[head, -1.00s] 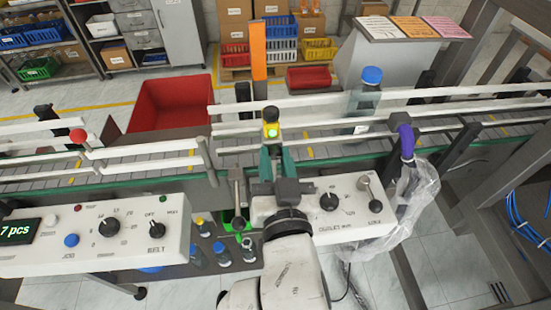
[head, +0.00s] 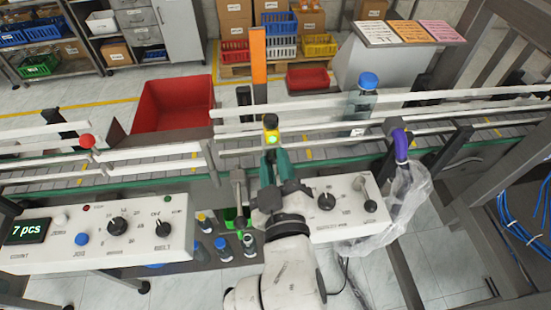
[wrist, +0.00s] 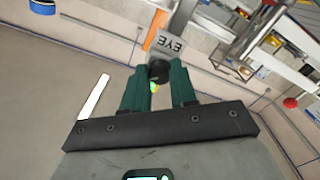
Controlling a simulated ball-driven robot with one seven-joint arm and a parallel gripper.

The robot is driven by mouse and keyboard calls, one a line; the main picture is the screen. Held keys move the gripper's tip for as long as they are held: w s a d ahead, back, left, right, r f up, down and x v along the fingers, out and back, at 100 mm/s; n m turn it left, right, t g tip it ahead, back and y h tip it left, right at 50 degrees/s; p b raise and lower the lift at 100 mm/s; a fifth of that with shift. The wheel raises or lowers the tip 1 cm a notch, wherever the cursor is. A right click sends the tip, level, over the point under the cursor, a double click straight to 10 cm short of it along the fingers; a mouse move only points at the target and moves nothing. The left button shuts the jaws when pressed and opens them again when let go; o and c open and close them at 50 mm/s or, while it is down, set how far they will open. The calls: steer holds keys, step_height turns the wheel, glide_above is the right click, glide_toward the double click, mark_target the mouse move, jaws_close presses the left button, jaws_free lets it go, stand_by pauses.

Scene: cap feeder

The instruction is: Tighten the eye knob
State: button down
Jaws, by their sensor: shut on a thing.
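The eye (head: 271,130) is a small yellow and black unit with a lit green spot, standing at the belt's near rail in the head view. My gripper (head: 275,158) reaches up to the eye from the near side. In the wrist view its green fingers (wrist: 159,82) stand on both sides of the knob and are shut on it. The knob is hidden behind the fingers in the head view.
A clear bottle with a blue cap (head: 368,80) stands on the conveyor (head: 340,145) to the right. Control boxes (head: 95,238) and (head: 345,208) flank my arm on the near side. A red bin (head: 170,105) stands behind the belt. Several small bottles (head: 221,248) are below.

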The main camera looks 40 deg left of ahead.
steer(key=n+p, duration=0.2)
steer(key=n, duration=0.3)
steer(key=shift+n, duration=0.3)
steer(key=n, duration=0.5)
steer(key=shift+n, duration=0.4)
steer(key=c, duration=0.9)
jaws_free()
steer(key=shift+b+v, duration=0.9)
steer(key=shift+v, duration=4.55)
